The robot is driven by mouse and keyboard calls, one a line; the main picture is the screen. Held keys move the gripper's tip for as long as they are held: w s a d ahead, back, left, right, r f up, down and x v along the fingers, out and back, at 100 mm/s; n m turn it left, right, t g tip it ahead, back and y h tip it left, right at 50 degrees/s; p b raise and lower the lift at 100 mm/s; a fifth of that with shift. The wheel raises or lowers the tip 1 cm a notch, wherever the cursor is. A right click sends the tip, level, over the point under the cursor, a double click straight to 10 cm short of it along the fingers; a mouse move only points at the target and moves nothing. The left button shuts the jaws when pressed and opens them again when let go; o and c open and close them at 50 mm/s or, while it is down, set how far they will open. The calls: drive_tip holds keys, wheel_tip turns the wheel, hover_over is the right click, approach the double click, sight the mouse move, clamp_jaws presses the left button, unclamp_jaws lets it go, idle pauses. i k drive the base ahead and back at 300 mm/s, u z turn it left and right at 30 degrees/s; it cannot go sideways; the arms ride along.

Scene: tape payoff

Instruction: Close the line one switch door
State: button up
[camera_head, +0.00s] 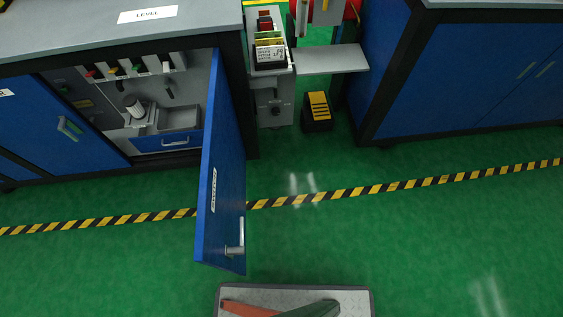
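A blue cabinet door (222,165) stands wide open, swung out from the right side of the cabinet opening toward me. It carries a small white label, too small to read, and a silver handle (235,249) near its free edge. Behind it the cabinet interior (140,100) is exposed, with several coloured switches or knobs, a white cylindrical part, a grey bin and a blue drawer front. I cannot tell from the label whether this is the line one switch door. My gripper is not in view.
A black-and-yellow floor stripe (340,194) crosses the green floor under the door. A grey machine (272,100), a black-and-yellow pedal box (317,110) and another blue cabinet (480,80) stand right of the door. Open floor lies to the front right.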

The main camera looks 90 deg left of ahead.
sight(222, 201)
drive_tip(key=i, duration=0.9)
drive_tip(key=u, duration=4.3)
drive_tip(key=i, duration=0.45)
drive_tip(key=z, duration=0.55)
drive_tip(key=k, duration=1.2)
drive_tip(key=u, duration=0.2)
drive_tip(key=i, duration=0.7)
drive_tip(key=u, duration=0.55)
